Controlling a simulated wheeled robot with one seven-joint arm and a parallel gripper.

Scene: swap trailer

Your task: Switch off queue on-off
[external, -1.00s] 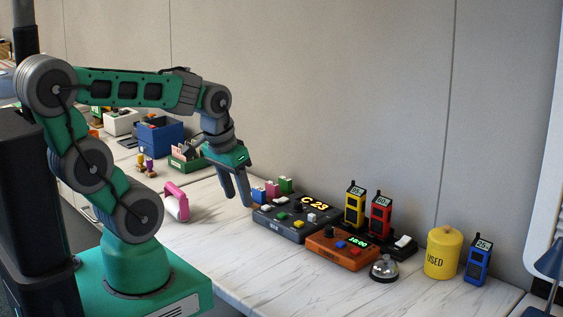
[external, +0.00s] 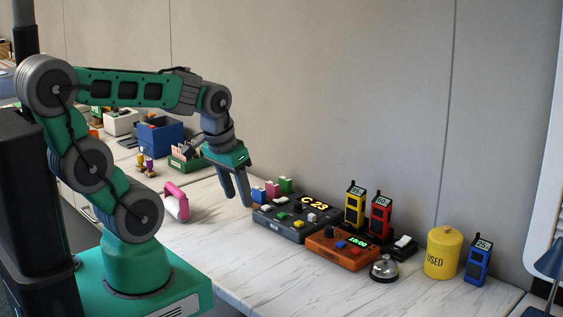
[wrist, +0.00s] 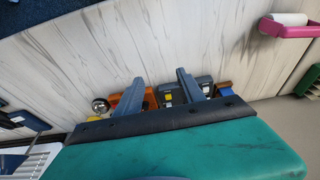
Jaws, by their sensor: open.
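The dark grey queue console (external: 283,231) sits on the marble-patterned counter with a lit display reading C 23 (external: 315,203). It has a dark knob, several coloured buttons and small switches on top; which one is the on-off control is too small to tell. My gripper (external: 237,196) is open and empty, pointing down above the counter, just left of the console. In the wrist view my gripper's two fingers (wrist: 160,82) stand apart, and the console (wrist: 170,95) shows partly between and behind them.
An orange timer box (external: 338,252), a bell (external: 384,268), yellow and red handsets (external: 355,206), a yellow USED canister (external: 443,254) and a blue handset (external: 477,262) stand right of the console. A pink-handled roller (external: 177,204) lies left. The front counter is clear.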

